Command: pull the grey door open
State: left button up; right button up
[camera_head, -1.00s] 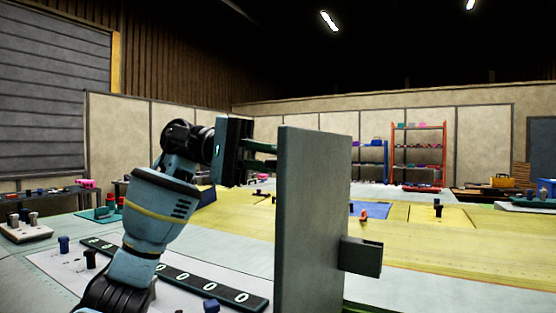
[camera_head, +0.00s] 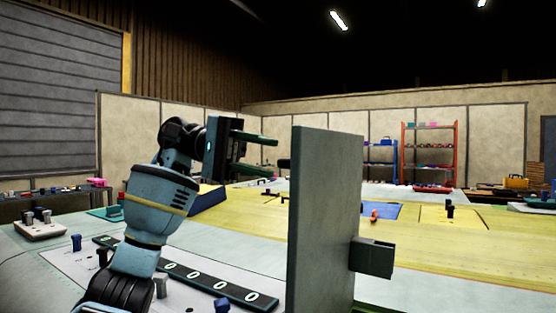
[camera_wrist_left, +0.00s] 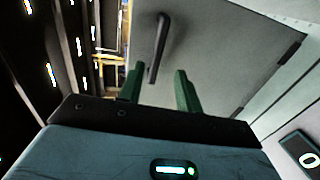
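The grey door (camera_head: 325,220) stands upright in the middle of the head view. In the left wrist view the door (camera_wrist_left: 220,50) fills much of the picture and carries a dark bar handle (camera_wrist_left: 159,45). My left gripper (camera_head: 276,155) is on the left side of the door, with its two green fingers apart and pointing at it. In the left wrist view the open fingers (camera_wrist_left: 159,70) have the handle's lower end between or just beyond their tips; I cannot tell which. My right gripper is out of view.
A grey block (camera_head: 372,257) juts out on the door's right side. A dark strip with white rings (camera_head: 185,277) lies below my left arm, with small pegs around it. A red shelf (camera_head: 428,155) stands far back.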

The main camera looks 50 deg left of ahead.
pick_arm(q)
jog(key=shift+v, duration=1.55)
